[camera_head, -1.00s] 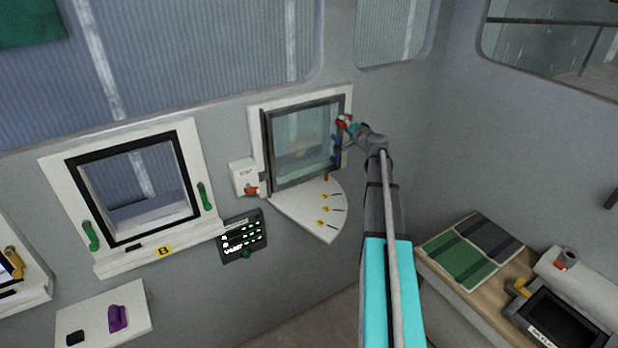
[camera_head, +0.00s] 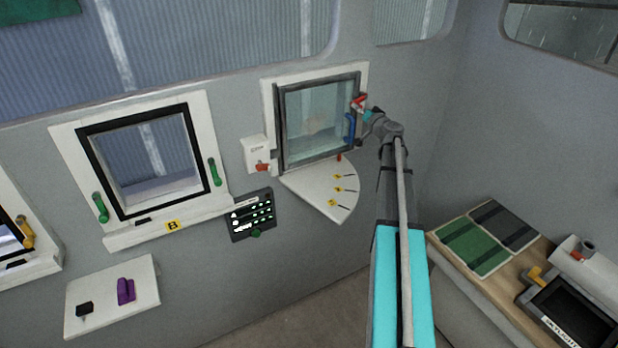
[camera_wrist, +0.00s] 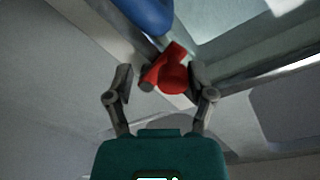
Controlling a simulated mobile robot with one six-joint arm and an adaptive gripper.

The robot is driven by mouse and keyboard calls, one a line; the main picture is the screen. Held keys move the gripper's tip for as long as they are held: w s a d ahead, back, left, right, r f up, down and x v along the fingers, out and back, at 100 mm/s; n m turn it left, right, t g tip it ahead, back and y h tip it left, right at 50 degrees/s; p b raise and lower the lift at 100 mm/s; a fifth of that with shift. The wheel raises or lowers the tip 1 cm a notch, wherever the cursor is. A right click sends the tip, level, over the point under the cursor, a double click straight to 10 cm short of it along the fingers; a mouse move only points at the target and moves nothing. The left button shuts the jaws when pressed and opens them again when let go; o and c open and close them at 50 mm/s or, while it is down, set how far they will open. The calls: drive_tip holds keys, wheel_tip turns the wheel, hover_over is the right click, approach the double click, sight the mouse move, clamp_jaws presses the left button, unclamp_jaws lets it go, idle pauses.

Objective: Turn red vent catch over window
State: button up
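The red vent catch (camera_head: 358,103) sits at the upper right edge of the grey-framed window (camera_head: 320,122), above a blue handle (camera_head: 349,128). In the wrist view the red catch (camera_wrist: 172,70) lies between the two fingers of my gripper (camera_wrist: 161,76), nearer the right finger. The fingers are apart, with a visible gap on the left side; whether the right finger touches the catch I cannot tell. The blue handle (camera_wrist: 148,15) shows at the top of the wrist view. In the head view my gripper (camera_head: 371,116) is small, right beside the catch.
A white quarter-round shelf (camera_head: 310,190) with yellow markers juts out below the window. A white box (camera_head: 257,152) with a red part is left of it. A dark panel (camera_head: 251,213) hangs lower left.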

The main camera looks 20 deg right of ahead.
drive_tip(key=s, duration=1.4)
drive_tip(key=a+f+n+g+y, duration=0.2)
drive_tip(key=a+f, duration=0.3)
drive_tip(key=a, duration=0.8)
drive_tip(key=a+f+n+g+y+b, duration=0.1)
drive_tip(key=a+f+n+g+y, duration=0.2)
drive_tip(key=a, duration=1)
drive_tip(key=shift+w+f+n+g+y, duration=0.15)
drive_tip(key=shift+f+n+g+y, duration=0.15)
drive_tip(key=shift+f+g+y, duration=0.7)
drive_tip(key=shift+f+g+h, duration=0.3)
drive_tip(key=shift+g+h, duration=0.1)
